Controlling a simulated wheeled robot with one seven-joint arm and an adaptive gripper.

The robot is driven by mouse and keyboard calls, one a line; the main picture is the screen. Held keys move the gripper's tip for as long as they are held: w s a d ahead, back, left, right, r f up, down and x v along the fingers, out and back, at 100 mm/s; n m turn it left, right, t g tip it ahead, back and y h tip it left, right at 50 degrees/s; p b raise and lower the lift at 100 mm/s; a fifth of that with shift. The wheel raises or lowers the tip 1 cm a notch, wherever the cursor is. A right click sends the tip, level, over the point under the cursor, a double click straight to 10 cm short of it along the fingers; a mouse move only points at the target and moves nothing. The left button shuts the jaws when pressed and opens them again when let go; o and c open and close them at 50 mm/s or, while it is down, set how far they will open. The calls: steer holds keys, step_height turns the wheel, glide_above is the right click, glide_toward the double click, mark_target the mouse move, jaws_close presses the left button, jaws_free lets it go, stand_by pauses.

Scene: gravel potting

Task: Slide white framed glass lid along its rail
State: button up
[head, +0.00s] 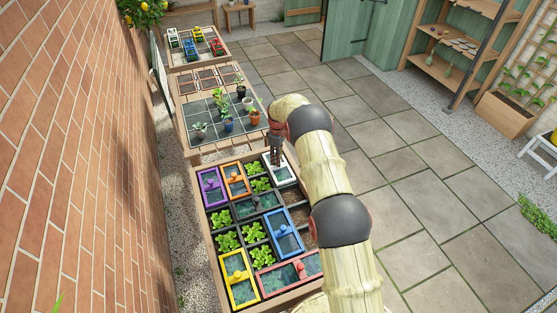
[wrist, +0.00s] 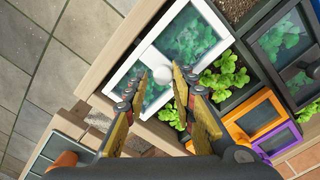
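The white framed glass lid (wrist: 111,84) lies at the corner of the planter box, with leafy plants showing through its panes. Its round white knob (wrist: 162,74) stands on the frame's middle bar. In the head view the lid (head: 291,176) shows only partly, at the box's far right corner, behind my arm. My gripper (wrist: 166,76) is open, and its two fingertips appear on either side of the knob in the wrist view. I see no contact with the knob; the depth between them is hard to judge. In the head view my gripper (head: 275,152) points down over the lid.
Beside it are orange (head: 235,180), purple (head: 211,187) and dark grey framed lids (head: 258,204). Blue (head: 285,234), red (head: 290,272) and yellow lids (head: 239,278) lie nearer. Green plants grow in open cells. A tiled table (head: 208,108) with potted plants stands beyond the box.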

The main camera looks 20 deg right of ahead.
steer(key=shift+o, duration=1.3)
steer(key=shift+r, duration=0.1)
step_height(320, 180, up, 12)
